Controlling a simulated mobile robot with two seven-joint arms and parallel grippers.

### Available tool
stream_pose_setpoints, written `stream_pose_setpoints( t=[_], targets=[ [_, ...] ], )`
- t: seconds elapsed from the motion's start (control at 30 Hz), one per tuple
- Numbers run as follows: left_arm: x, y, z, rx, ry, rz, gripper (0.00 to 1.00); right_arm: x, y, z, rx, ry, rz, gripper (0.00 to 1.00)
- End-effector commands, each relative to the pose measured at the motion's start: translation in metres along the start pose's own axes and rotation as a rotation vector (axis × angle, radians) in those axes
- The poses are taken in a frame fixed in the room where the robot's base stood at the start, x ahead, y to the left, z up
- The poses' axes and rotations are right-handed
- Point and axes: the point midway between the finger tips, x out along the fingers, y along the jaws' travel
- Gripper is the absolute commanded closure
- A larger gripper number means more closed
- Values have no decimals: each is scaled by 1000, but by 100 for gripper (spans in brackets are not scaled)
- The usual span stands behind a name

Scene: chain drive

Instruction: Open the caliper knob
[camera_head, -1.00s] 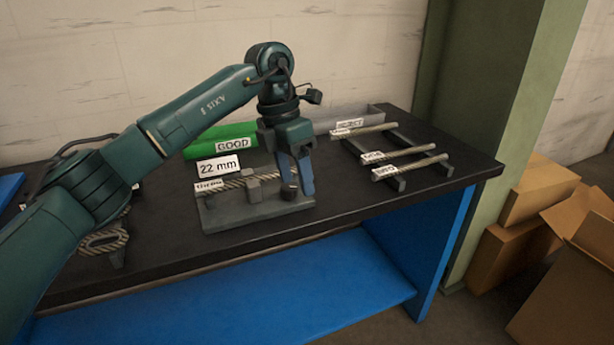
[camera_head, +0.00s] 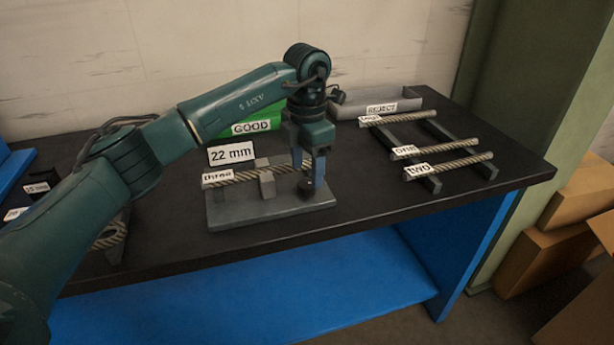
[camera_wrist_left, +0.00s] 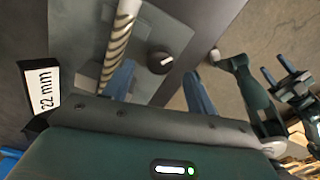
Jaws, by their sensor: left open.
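The caliper (camera_head: 268,210) is a grey base plate on the dark bench with an upright grey block. A twisted rope piece labelled "three" (camera_head: 236,176) lies through it. The knob (camera_wrist_left: 160,62), dark and round with a pale mark, sits on the plate beside the rope in the left wrist view. My left gripper (camera_head: 311,179) is open and points down over the knob, which partly hides behind the fingers in the head view. In the wrist view the knob shows between the fingertips, with gaps on both sides. My right gripper (camera_wrist_left: 277,69) shows open, away from the caliper.
A "22 mm" sign (camera_head: 230,153) stands behind the caliper. Behind are a green GOOD tray (camera_head: 223,133) and a grey REJECT tray (camera_head: 413,96). A rack (camera_head: 478,160) at right holds three labelled ropes. Bare bench top lies between caliper and rack.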

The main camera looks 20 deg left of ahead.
Motion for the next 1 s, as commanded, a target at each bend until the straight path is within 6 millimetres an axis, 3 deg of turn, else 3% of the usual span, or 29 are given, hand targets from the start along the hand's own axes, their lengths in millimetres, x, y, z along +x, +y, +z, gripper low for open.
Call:
stream_pose_setpoints(
  t=[0.23,0.6,1.0],
  targets=[
    [29,0,0,1,1,-1,43,0,0,-2,-5,1,1,56],
    [34,0,0,0,-1,0,44,0,0,-2,-6,1,1,56],
    [34,0,0,0,-1,0,77,0,0,-2,-6,0,1,56]
  ],
)
